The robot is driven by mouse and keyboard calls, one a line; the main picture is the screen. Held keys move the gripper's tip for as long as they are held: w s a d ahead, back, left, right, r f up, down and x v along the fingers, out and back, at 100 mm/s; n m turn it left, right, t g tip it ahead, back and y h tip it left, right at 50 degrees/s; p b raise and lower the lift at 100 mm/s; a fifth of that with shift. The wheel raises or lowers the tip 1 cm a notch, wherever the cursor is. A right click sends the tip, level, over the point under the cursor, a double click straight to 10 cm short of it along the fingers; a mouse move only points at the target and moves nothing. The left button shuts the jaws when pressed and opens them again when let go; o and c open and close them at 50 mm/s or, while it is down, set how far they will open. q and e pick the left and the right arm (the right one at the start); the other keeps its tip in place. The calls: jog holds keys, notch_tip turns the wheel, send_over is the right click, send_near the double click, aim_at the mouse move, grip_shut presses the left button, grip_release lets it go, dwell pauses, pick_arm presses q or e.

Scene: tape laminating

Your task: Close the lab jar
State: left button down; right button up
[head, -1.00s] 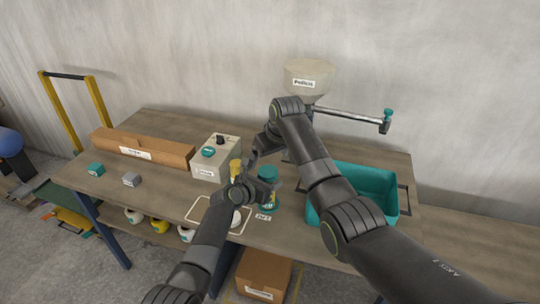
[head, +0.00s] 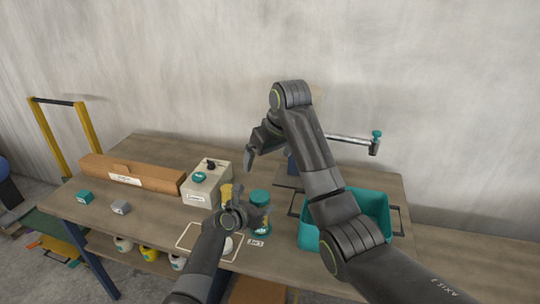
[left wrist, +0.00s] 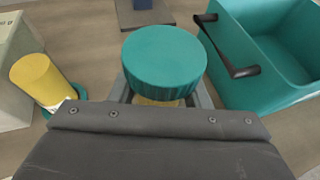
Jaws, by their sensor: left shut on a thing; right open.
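The lab jar (head: 261,230) stands near the table's front edge with a teal ribbed lid (head: 260,197) on top. In the left wrist view the lid (left wrist: 164,58) is large and looks level, with a strip of the yellowish jar body (left wrist: 158,101) below it. I cannot tell how tightly the lid sits. My left gripper (head: 254,214) is shut around the jar body below the lid, and its fingers show beside the jar in the left wrist view. My right gripper (head: 262,152) is open and empty, above and apart from the lid. The jar's lower part is partly hidden.
A teal bin (head: 375,207) stands right of the jar. A grey box with knobs (head: 205,185) and a yellow cylinder (left wrist: 42,80) are to the left. A long cardboard box (head: 130,171) lies further left. A dispenser arm (head: 350,140) reaches out behind. The front left table area is fairly clear.

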pick_arm(q)
jog(key=c, duration=0.7)
grip_release()
jog(key=shift+r, duration=0.1)
jog(key=shift+s+a+r, duration=0.1)
jog(key=shift+s+a, duration=0.1)
jog(key=p+v, duration=0.3)
jog(key=v, duration=1.3)
jog(key=shift+s+a, duration=0.25)
jog(key=shift+s, duration=0.1)
